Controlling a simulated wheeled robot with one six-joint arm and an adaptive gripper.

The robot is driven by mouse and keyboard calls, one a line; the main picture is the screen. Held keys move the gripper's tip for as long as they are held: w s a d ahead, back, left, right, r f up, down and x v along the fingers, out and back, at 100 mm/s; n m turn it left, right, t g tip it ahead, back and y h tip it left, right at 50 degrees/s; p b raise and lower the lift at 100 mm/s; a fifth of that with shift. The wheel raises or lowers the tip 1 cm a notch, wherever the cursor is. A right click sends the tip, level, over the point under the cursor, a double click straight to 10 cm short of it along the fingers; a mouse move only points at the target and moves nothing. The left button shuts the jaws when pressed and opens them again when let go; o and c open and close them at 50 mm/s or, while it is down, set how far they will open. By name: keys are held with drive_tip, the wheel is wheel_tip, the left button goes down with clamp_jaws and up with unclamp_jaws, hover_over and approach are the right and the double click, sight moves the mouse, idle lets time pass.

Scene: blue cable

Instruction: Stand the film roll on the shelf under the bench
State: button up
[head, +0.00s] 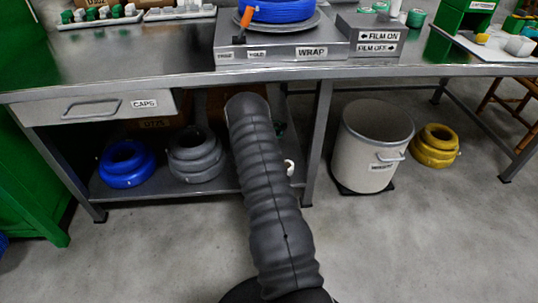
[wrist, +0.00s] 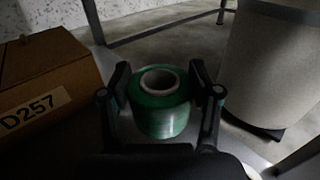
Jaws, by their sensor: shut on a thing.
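The film roll (wrist: 160,116) is green with a pale core and stands upright in the wrist view. My gripper (wrist: 160,87) is shut on it, one finger on each side. The roll is close to the grey lower shelf (wrist: 110,135); I cannot tell whether its base touches. In the head view my arm reaches under the bench (head: 160,64) and hides most of the gripper and roll. The shelf (head: 128,193) shows there left of my arm.
A cardboard box (wrist: 45,88) marked D257 stands left of the roll. A blue coil (head: 126,178) and a grey coil (head: 196,168) lie on the shelf. A large bin (head: 372,155) and a yellow coil (head: 433,155) stand on the floor to the right.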

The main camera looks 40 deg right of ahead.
drive_tip(key=s+d+g, duration=0.1)
drive_tip(key=s+d, duration=0.2)
drive_tip(key=d, duration=0.5)
drive_tip(key=shift+m, duration=0.4)
drive_tip(key=w+a+f, duration=0.2)
drive_tip(key=a, duration=0.1)
drive_tip(key=w+a+f, duration=0.1)
drive_tip(key=a+f, duration=0.1)
drive_tip(key=a, duration=0.1)
drive_tip(key=w+a+f+b, duration=0.1)
drive_tip(key=w+a+f, duration=0.1)
drive_tip(key=a+f, duration=0.1)
drive_tip(key=shift+w+a, duration=0.3)
drive_tip(key=shift+f, duration=2)
drive_tip(key=shift+f+b, duration=0.15)
drive_tip(key=shift+b, duration=0.2)
drive_tip(key=o, duration=1.3)
drive_tip(key=shift+a, duration=0.15)
drive_tip(key=p+v, duration=0.1)
drive_tip(key=v, duration=1)
drive_tip(key=shift+a, duration=0.4)
